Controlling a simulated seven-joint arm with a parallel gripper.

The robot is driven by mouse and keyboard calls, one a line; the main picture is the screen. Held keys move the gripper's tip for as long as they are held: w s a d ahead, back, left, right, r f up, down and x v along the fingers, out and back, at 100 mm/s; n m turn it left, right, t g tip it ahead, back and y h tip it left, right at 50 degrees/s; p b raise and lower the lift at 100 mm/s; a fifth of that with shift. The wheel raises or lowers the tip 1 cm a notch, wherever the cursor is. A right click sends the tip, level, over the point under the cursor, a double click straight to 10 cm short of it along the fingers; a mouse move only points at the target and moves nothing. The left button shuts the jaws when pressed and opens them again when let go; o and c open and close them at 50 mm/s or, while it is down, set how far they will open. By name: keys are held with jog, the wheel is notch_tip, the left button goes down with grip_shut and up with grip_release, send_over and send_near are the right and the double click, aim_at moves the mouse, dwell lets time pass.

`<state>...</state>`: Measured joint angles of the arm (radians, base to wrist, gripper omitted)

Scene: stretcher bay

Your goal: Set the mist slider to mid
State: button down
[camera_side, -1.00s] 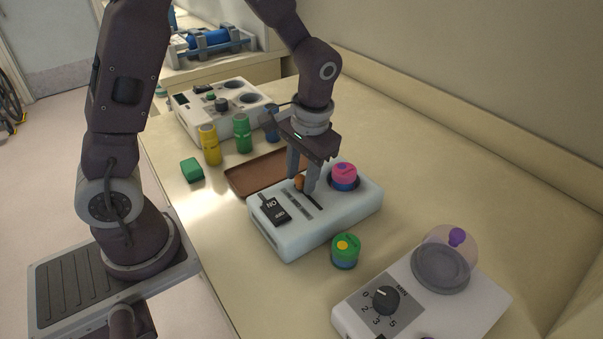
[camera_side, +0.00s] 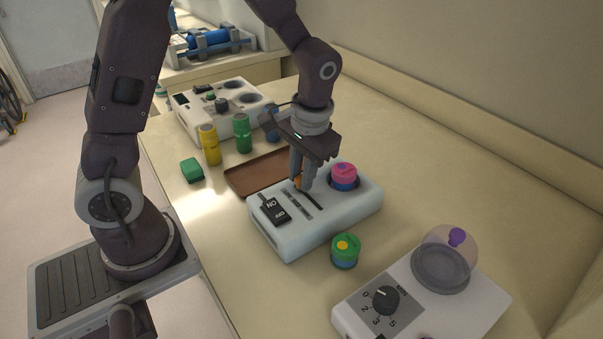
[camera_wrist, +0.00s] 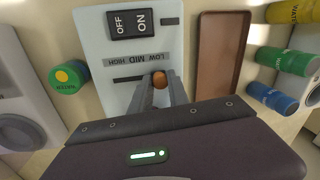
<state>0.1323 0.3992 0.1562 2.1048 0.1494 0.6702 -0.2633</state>
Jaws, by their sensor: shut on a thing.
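In the side view the knob (camera_side: 298,183) is at the far end of the slot on the white device (camera_side: 325,230), partly hidden by the fingers. My gripper (camera_side: 299,178) points down over the device and is shut on the knob. In the wrist view its fingertips (camera_wrist: 160,84) close on the knob.
An ON/OFF switch (camera_side: 273,210) and a pink-topped jar (camera_side: 344,176) are on the same device. A brown tray (camera_side: 240,180) lies behind it, and a green-lidded jar (camera_side: 345,251) stands in front. Another device with a dial (camera_side: 385,299) is at the near right.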

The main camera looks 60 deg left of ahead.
aim_at(309, 196)
dwell(0.6)
jog(key=shift+d, duration=1.55)
jog(key=c, duration=1.3)
grip_release()
jog(key=shift+o, duration=0.2)
notch_tip(309, 196, up, 7)
jog(key=d, duration=0.1)
jog(key=s+r+m+t+h, duration=0.1)
jog(key=s+r+t, duration=0.2)
jog(key=s, duration=0.5)
jog(key=s+r+t, duration=0.2)
jog(key=s+r, duration=0.3)
jog(key=s, duration=0.3)
jog(key=shift+s+a+r+m+t+h, duration=0.25)
jog(key=shift+a+r+m+t+h, duration=0.15)
